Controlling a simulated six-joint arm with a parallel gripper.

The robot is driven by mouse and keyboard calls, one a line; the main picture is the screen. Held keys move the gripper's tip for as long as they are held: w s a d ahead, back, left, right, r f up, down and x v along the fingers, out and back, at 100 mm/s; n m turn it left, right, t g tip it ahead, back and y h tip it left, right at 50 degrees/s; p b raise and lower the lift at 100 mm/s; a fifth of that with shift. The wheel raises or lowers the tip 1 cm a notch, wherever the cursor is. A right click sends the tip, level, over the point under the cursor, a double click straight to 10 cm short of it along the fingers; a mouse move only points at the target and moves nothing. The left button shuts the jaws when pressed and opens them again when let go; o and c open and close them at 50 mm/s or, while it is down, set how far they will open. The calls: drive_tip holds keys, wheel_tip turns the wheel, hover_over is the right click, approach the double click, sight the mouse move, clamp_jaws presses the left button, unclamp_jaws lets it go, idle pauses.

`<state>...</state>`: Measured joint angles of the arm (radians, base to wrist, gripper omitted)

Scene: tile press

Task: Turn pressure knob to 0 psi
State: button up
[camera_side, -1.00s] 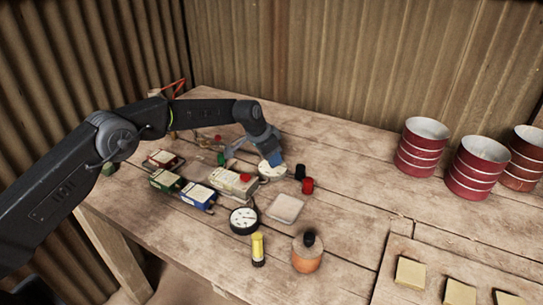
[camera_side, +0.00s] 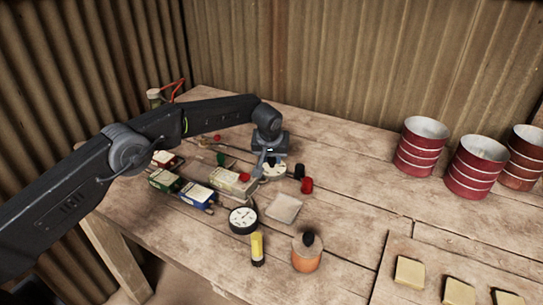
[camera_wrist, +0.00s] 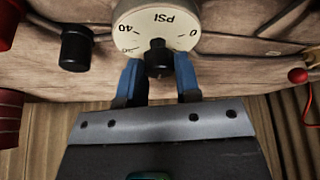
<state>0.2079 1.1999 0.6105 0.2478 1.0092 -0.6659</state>
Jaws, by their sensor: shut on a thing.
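The pressure dial (camera_wrist: 165,20) is a round cream disc marked PSI, with 40 on the left and 0 on the right in the upside-down wrist view. A black knob (camera_wrist: 158,57) sits at its lower edge. My gripper (camera_wrist: 159,75) has its two blue fingers on either side of the knob, shut on it. In the side view the dial (camera_side: 273,172) lies on the table under my gripper (camera_side: 270,160), partly hidden by it.
A black knob (camera_side: 299,171) and a red knob (camera_side: 306,185) stand right of the dial. A white gauge (camera_side: 243,219), a yellow cylinder (camera_side: 257,249) and an orange pot (camera_side: 306,255) stand in front. Red cans (camera_side: 475,167) stand at the right.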

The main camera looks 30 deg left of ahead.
drive_tip(key=n+y, duration=0.1)
drive_tip(key=n, duration=0.1)
drive_tip(key=shift+n, duration=0.4)
drive_tip(key=shift+n+g, duration=0.5)
drive_tip(key=shift+n, duration=0.2)
drive_tip(key=o, duration=0.9)
drive_tip(key=shift+d+r, duration=0.1)
drive_tip(key=v, duration=1.3)
drive_tip(key=shift+s+d+r, duration=0.2)
drive_tip(key=shift+s+d, duration=0.05)
